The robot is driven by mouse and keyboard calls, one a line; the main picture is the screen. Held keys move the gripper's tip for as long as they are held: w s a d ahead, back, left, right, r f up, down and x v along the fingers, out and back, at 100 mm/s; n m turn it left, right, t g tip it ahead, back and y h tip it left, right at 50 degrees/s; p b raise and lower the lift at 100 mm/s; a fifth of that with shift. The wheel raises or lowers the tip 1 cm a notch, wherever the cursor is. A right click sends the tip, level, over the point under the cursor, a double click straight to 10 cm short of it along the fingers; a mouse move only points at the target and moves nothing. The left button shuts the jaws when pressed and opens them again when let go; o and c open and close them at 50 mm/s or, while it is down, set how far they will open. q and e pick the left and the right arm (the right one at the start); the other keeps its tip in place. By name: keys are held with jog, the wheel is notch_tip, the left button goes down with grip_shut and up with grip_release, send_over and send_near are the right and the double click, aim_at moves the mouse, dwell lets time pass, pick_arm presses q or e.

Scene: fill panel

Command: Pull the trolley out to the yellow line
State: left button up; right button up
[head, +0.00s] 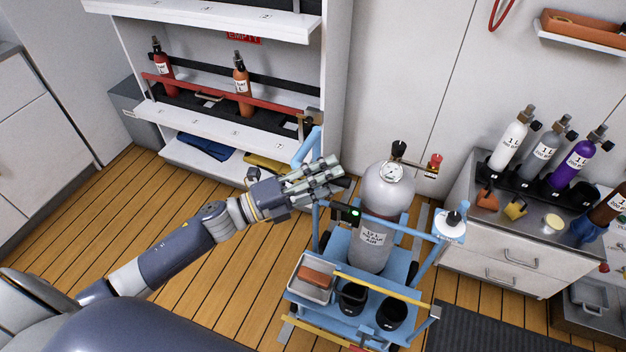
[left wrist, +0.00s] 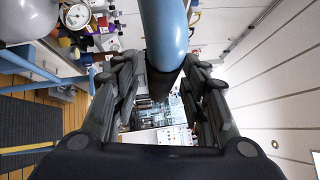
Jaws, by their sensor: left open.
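The blue trolley (head: 340,245) stands on the wooden floor in the head view, carrying a large grey gas cylinder (head: 388,195) with a gauge. Its front tray holds an open box and two black cups. My left gripper (head: 328,172) is beside the trolley's upper left, at its blue handle (head: 308,146). In the left wrist view the blue handle (left wrist: 165,30) with a dark section runs between the open fingers (left wrist: 160,85); contact cannot be told. A yellow strip (head: 305,331), partly hidden by the trolley, shows at its front on the floor. My right gripper is out of view.
A white shelf unit (head: 215,122) with red and orange bottles stands behind on the left. A drawer cabinet (head: 505,262) with several bottles stands close on the right. A dark mat (head: 480,330) lies at front right. Floor left of the trolley is clear.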

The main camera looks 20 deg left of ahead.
pick_arm(q)
jog(key=v, duration=1.1)
jog(key=shift+s+a, duration=0.25)
jog(key=shift+a, duration=0.05)
